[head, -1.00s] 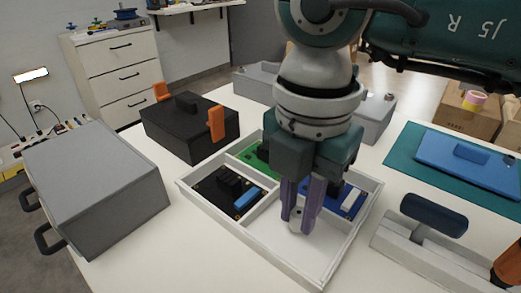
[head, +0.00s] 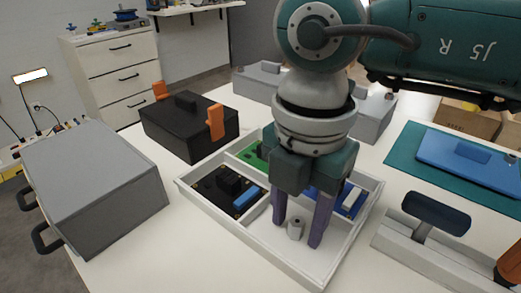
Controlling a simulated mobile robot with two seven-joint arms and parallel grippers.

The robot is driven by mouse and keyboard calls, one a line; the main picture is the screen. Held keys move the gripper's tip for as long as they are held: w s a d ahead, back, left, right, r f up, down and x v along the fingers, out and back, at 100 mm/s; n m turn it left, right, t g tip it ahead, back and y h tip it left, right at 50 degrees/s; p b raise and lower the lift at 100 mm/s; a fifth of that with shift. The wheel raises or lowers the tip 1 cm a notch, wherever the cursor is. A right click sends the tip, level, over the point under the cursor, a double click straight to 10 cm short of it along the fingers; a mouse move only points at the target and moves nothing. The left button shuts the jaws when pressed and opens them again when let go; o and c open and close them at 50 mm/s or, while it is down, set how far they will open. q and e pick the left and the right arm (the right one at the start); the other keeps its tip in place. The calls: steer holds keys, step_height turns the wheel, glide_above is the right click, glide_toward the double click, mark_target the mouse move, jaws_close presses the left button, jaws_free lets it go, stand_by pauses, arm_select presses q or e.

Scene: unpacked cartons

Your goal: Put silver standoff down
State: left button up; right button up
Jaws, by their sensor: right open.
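The silver standoff (head: 295,229), a small grey cylinder with a dark hole in its top, stands upright on the floor of the white divided tray (head: 262,250), in the front right compartment. My right gripper (head: 299,234) points down over that compartment. Its two purple fingers are spread apart, one on each side of the standoff, with a visible gap at least on the right. My left gripper is not in view.
The tray's other compartments hold a black board (head: 216,190), a green board (head: 249,152) and a blue board (head: 345,203). A grey box (head: 95,185) and a black case (head: 188,128) stand left. A grey fixture (head: 430,250) stands right, near a teal mat (head: 402,150).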

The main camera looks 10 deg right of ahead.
mark_target(297, 221)
step_height(297, 221, up, 12)
steer(key=p, duration=0.2)
steer(key=shift+r, duration=0.15)
